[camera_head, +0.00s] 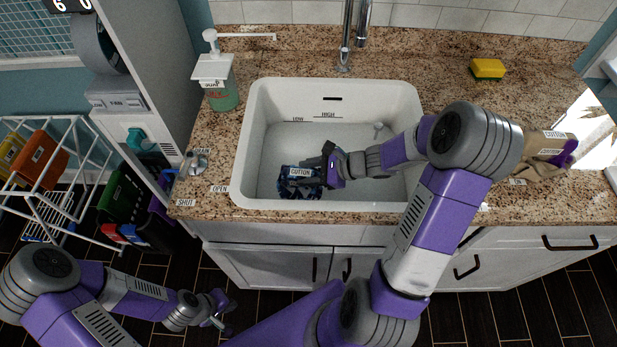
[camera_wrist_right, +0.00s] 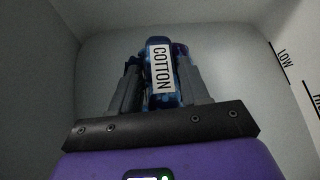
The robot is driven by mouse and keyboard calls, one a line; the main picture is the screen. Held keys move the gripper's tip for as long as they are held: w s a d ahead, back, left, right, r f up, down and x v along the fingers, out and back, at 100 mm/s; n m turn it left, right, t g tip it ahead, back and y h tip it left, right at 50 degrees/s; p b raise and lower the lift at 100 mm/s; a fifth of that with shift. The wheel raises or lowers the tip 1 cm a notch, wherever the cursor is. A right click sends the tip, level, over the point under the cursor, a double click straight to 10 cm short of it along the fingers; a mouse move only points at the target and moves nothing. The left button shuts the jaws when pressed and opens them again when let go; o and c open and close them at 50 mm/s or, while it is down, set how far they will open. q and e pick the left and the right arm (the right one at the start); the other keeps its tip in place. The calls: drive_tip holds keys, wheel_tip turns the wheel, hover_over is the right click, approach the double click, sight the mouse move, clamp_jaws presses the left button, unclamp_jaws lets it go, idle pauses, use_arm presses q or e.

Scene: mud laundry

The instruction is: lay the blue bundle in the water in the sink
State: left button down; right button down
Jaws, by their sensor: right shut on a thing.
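The blue patterned bundle (camera_head: 297,192) has a white COTTON label and is at the front left inside the white sink (camera_head: 420,115). My right gripper (camera_head: 316,178) is shut on it from the right. In the right wrist view the bundle (camera_wrist_right: 182,75) stands between the two grey fingers, label showing. The sink's inside looks pale grey with LOW and HIGH marks on the back wall; I cannot tell the water level or whether the bundle touches the bottom. My left gripper (camera_head: 221,313) is low, in front of the cabinet, with nothing visible in it.
A soap bottle (camera_head: 219,85) stands behind the sink's left side, and a faucet (camera_head: 346,40) rises at the back. A yellow sponge (camera_head: 487,69) is at the back right. A tan COTTON-labelled bundle (camera_head: 541,170) lies on the right counter. A knob (camera_head: 196,162) is marked OPEN and SHUT.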

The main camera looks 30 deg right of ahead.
drive_tip(key=shift+f, duration=0.8)
drive_tip(key=c, duration=0.5)
unclamp_jaws()
drive_tip(key=shift+r, duration=0.1)
drive_tip(key=p+v, duration=0.3)
drive_tip(key=v, duration=0.9)
drive_tip(key=shift+p, duration=0.35)
